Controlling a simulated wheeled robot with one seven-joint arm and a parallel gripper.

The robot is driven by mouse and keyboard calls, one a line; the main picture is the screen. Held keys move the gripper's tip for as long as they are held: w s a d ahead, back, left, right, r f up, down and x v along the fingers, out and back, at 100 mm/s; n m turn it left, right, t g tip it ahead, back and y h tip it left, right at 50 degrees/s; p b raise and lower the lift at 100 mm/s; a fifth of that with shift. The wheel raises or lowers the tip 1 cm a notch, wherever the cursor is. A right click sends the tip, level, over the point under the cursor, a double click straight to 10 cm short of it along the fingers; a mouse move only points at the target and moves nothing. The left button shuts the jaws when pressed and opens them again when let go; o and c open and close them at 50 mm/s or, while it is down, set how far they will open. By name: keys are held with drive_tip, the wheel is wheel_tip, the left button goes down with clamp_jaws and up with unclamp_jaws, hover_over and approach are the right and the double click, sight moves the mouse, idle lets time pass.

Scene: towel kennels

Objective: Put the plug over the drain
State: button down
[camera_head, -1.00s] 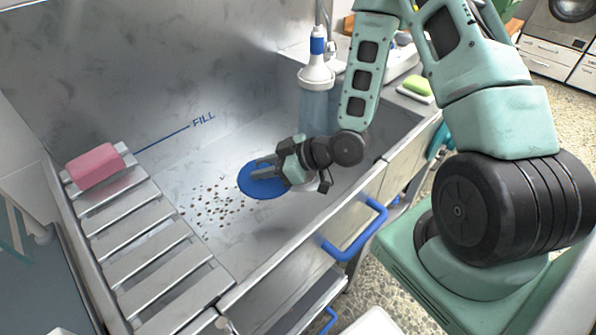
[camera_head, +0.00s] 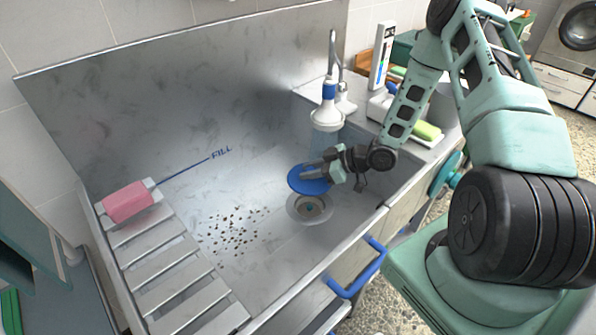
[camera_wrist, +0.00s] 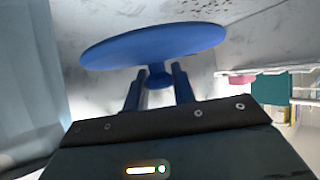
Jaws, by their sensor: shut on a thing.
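The plug is a round blue disc (camera_head: 308,181) with a small knob below it, seen from the side in the wrist view (camera_wrist: 155,45). My gripper (camera_head: 322,170) is shut on the plug, its two fingers on either side of the knob in the wrist view (camera_wrist: 158,88). The drain (camera_head: 309,208) is a round metal ring with a dark centre in the basin floor. It is uncovered in the head view, just below and in front of the plug. The plug appears held above the floor; the exact height is hard to tell.
Brown specks (camera_head: 235,232) lie on the basin floor left of the drain. A slatted rack (camera_head: 172,268) with a pink block (camera_head: 129,202) is at the left. The basin's front rim (camera_head: 330,236) is close by.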

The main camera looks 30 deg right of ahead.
drive_tip(key=shift+d+f+b, duration=0.15)
drive_tip(key=shift+f+b, duration=3.95)
drive_tip(key=shift+f, duration=1.35)
drive_tip(key=shift+f, duration=0.4)
drive_tip(key=c, duration=1.1)
unclamp_jaws()
drive_tip(key=shift+r, duration=0.1)
wheel_tip(320, 180, up, 10)
drive_tip(key=shift+f, duration=0.1)
